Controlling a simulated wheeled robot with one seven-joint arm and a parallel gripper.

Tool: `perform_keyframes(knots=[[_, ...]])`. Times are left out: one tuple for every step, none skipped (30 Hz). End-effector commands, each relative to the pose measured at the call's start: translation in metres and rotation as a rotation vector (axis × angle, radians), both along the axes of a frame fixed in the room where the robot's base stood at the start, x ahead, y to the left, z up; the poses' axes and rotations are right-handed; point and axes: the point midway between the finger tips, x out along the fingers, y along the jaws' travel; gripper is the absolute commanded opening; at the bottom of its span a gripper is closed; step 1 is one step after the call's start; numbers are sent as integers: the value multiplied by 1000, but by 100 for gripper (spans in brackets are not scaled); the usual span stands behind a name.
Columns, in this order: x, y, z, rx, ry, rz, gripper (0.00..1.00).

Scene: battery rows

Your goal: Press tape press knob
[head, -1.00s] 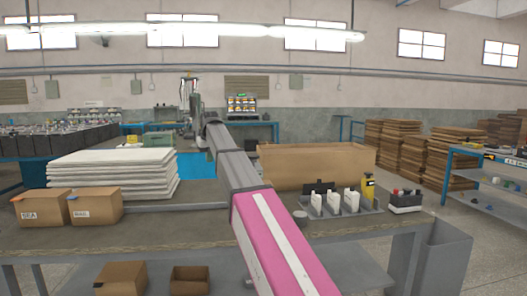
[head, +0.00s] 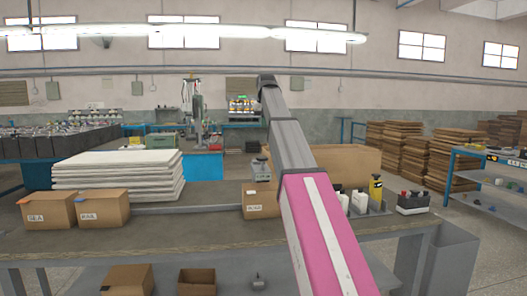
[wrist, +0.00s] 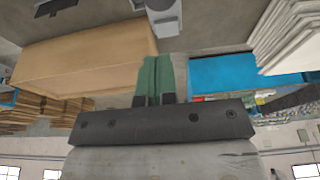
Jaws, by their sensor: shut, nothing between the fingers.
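A small grey device (head: 261,170), which looks like the tape press, stands on the workbench behind a small cardboard box. Its knob is too small to make out. A grey device also shows at the top edge of the wrist view (wrist: 163,10), partly cut off. My gripper (wrist: 152,66) shows in the wrist view with its green fingers together and empty. It is apart from the device. In the head view the end of my arm is raised above the bench, and the fingers cannot be made out there.
The small cardboard box (head: 259,204) stands in front of the device. A long cardboard box (head: 350,160) lies to the right, with bottles in a tray (head: 377,207) before it. White sheets (head: 117,176) are stacked left. The bench (head: 190,226) is clear between.

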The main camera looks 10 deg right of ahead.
Motion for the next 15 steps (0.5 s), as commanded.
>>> perform_keyframes(knots=[[0, 0, -1, 0, 0, 0, 0], [1, 0, -3, 0, 0, 0, 0], [1, 0, -5, 0, 0, 0, 0], [2, 0, -8, 0, 0, 1, 0], [3, 0, -11, 0, 0, 1, 0], [4, 0, -16, 0, 0, 1, 0], [5, 0, -21, 0, 1, 1, 0], [7, 0, -26, 0, 2, 1, 0], [8, 0, -33, 0, 2, 1, 0], [10, 0, -38, 0, 2, 1, 0], [12, 0, -43, 0, 1, 1, 0], [14, 0, -50, 0, 1, 1, 0], [15, 0, -56, 0, 2, 1, 0], [17, 0, -61, 0, 2, 1, 0], [19, 0, -68, 0, 1, 1, 0]])
